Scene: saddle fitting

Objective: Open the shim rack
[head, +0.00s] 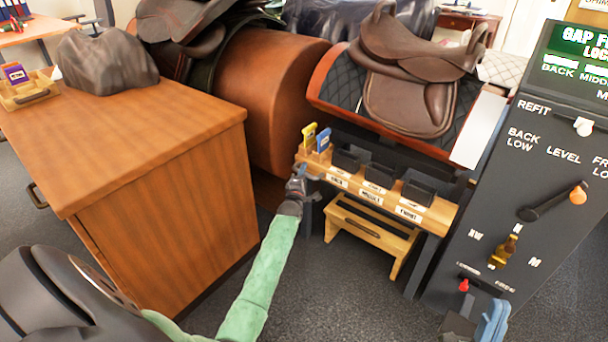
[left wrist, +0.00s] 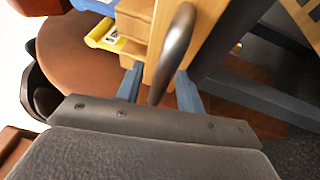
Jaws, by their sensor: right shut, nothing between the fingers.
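The shim rack (head: 308,160) is a light wooden piece at the left end of a wooden ledge. A yellow shim (head: 309,136) and a blue shim (head: 323,140) stand in it. My left gripper (head: 300,174) is at the rack's near left end. In the left wrist view, a curved metal handle (left wrist: 176,45) on the wood runs down between my two blue left fingers, with gaps visible beside it. The left gripper is open around the handle. My right gripper (head: 493,320) is at the bottom right by the control panel, shut and empty.
The wooden ledge (head: 437,215) carries black bins above labels reading back, middle and front. A wooden step stool (head: 370,238) stands below. A wooden cabinet (head: 170,200) is close on the left. A saddle (head: 412,70) sits behind the ledge. The dark control panel (head: 530,190) stands right.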

